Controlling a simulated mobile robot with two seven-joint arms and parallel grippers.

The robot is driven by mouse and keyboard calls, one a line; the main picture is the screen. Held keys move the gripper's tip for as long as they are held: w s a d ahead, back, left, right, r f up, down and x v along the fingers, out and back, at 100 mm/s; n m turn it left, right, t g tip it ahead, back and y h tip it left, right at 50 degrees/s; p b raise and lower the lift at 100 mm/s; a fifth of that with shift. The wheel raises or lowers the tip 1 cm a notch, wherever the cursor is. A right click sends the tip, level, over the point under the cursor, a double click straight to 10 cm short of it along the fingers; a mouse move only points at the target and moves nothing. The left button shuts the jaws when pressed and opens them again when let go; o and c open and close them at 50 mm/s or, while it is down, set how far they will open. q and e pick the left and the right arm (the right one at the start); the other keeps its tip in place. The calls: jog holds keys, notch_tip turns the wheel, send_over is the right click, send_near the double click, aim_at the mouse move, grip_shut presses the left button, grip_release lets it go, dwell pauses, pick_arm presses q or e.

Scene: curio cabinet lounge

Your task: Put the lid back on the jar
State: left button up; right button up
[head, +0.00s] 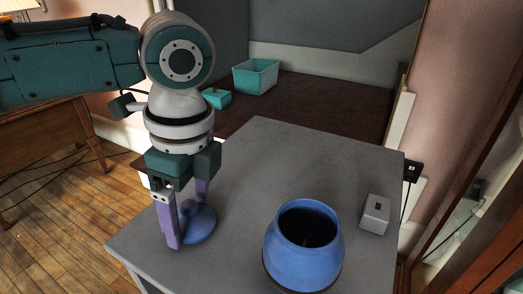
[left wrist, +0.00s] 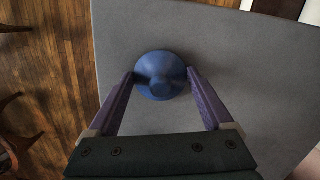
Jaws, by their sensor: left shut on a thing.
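The blue jar (head: 304,250) stands upright and open on the grey table (head: 262,160), its dark inside showing, near the front of the head view. The blue lid (head: 201,226) is at the table's left side, left of the jar and apart from it. My left gripper (head: 187,222) points down with its purple fingers on either side of the lid and is shut on it. In the left wrist view the round lid (left wrist: 161,75) sits between the two fingertips. The fingers partly hide the lid in the head view. I cannot tell whether the lid touches the table. My right gripper is not in view.
A small grey box (head: 375,214) stands on the table right of the jar. A teal basket (head: 256,76) and a smaller teal container (head: 217,98) sit on the dark surface behind. The table between lid and jar is clear.

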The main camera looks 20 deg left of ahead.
aim_at(187, 204)
pick_arm(q)
jog(key=c, duration=0.3)
jog(key=shift+r, duration=0.1)
notch_tip(187, 204, up, 20)
jog(key=p, duration=0.7)
jog(key=o, duration=0.8)
jog(key=shift+c, duration=0.2)
grip_shut()
